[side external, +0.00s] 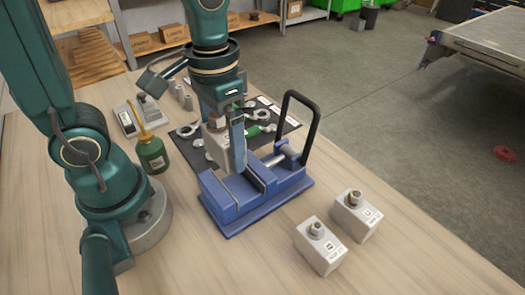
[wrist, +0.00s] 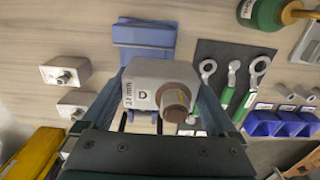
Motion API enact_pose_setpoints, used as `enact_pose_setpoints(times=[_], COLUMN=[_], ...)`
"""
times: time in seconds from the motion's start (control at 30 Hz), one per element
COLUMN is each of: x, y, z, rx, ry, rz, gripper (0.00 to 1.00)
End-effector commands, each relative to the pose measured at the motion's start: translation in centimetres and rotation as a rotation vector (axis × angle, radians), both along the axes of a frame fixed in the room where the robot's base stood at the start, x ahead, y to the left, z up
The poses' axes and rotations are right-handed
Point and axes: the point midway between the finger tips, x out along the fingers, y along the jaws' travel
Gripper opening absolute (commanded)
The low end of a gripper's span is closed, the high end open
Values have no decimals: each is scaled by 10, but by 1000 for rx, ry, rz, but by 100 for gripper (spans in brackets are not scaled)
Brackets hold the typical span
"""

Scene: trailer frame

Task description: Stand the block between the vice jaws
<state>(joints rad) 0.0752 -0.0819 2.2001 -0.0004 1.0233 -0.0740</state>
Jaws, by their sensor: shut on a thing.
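My gripper (side external: 232,150) is shut on a grey block (wrist: 160,82). The block has a "D" mark on its face and a brown round stud, which points toward the wrist camera. In the side view the block (side external: 214,143) is partly hidden behind a finger. The blue vice (side external: 228,212) stands on the bench with its jaws apart; it also shows in the wrist view (wrist: 145,36), partly covered by the block. The block is held up near the vice's jaws, and I cannot tell its exact distance from them.
Two similar grey blocks with studs (side external: 320,250) (side external: 356,215) stand right of the vice. A black loop handle (side external: 312,128) rises at the vice's far end. A dark mat with wrenches (side external: 272,114) lies behind. A green oil can (side external: 152,152) stands left. The front bench is clear.

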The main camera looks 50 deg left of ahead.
Motion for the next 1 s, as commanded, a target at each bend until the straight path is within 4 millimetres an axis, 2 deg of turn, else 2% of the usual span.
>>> enact_pose_setpoints(times=[0.1,0.27,0.37,0.63,1.0], x=[2,3,3,3,3], y=[-16,-26,-27,-26,-26], z=[-9,-15,-21,-53,-57], rx=[0,0,0,0,0], ry=[3,0,2,3,0], rz=[-6,-1,1,2,1], gripper=[1,1,1,1,1])
